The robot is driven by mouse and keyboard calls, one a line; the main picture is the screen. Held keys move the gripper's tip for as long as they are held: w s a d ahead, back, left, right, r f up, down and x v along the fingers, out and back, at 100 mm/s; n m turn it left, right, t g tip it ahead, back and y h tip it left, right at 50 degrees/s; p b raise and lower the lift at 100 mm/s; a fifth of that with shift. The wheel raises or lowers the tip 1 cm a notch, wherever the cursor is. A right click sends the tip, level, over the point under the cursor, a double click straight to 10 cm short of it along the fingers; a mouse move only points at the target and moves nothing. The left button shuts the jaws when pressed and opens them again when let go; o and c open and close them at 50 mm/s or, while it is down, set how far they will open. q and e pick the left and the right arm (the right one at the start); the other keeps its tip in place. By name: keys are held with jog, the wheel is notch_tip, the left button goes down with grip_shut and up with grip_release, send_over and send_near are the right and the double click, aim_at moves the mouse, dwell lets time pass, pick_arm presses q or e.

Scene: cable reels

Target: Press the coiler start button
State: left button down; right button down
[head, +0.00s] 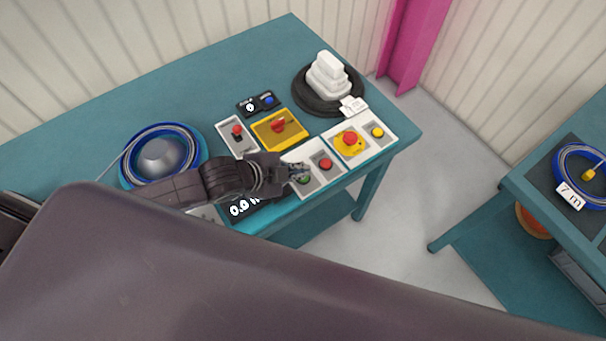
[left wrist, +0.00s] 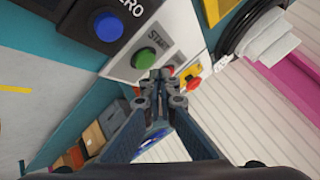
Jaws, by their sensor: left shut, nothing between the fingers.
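The green start button (head: 304,180) sits in a grey recess on a white control panel at the front of the teal bench. In the left wrist view the green button (left wrist: 146,60) has the word START beside it. My left gripper (head: 298,171) is shut and empty, and its fingers partly cover the green button in the head view. In the left wrist view the shut fingertips (left wrist: 165,80) appear just below and right of the green button. I cannot tell whether they touch it. My right gripper is not in view.
A red button (head: 325,164) is close by on the panel. Also near are a yellow box with a red switch (head: 279,127), a red emergency knob (head: 349,139) and a blue button marked ZERO (left wrist: 108,27). A blue cable reel (head: 161,158) stands to the left.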

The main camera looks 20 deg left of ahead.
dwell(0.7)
pick_arm(q)
jog(key=shift+f, duration=0.4)
